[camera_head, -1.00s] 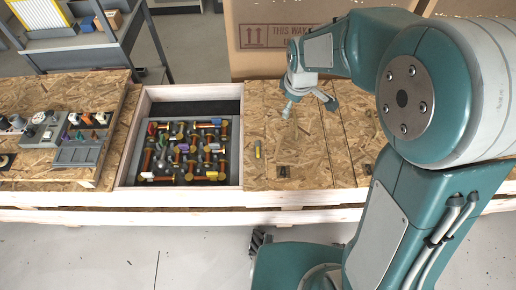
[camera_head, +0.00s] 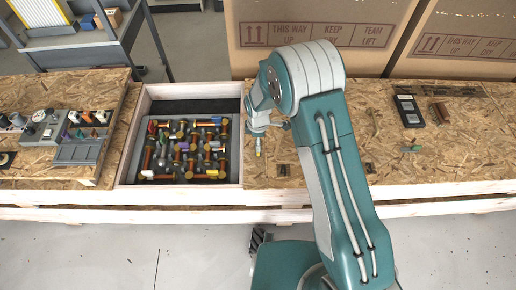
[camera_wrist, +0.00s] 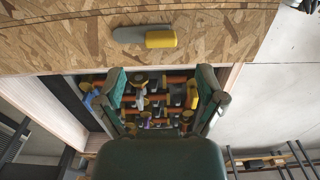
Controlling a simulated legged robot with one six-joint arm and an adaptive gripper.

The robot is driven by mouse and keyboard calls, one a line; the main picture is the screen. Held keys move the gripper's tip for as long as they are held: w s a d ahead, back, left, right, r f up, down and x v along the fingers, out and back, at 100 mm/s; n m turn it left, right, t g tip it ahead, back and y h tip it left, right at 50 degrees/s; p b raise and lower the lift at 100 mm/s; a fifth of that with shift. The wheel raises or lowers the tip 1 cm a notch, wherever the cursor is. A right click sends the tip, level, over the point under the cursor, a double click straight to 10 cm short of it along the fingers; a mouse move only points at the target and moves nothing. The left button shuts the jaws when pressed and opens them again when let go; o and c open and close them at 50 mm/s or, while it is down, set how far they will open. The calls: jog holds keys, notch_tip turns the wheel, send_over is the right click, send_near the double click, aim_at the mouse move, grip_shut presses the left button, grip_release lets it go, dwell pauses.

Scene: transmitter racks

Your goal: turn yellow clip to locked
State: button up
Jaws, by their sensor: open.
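A small yellow and grey piece (camera_wrist: 161,39) lies on the wood board in the wrist view, its grey part pointing left. In the head view its yellow part (camera_head: 258,152) shows just below my gripper (camera_head: 262,130). I cannot tell whether this is the clip. My gripper (camera_wrist: 162,72) is open and empty, its fingers spread in the wrist view. Beyond the fingers lies the rack (camera_head: 235,150) of orange and dark connectors, with a yellow part (camera_wrist: 193,97) near the right finger and another yellow part (camera_head: 212,174) seen in the head view. No lock marking is readable.
A grey tray with small knobs (camera_head: 78,152) stands at left on a raised board. A black device (camera_head: 408,110) and several small parts lie on the board at right. Large cardboard boxes (camera_head: 330,35) stand behind.

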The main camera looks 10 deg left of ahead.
notch_tip(320, 180, down, 6)
jog(key=shift+f, duration=0.1)
jog(key=c, duration=1.1)
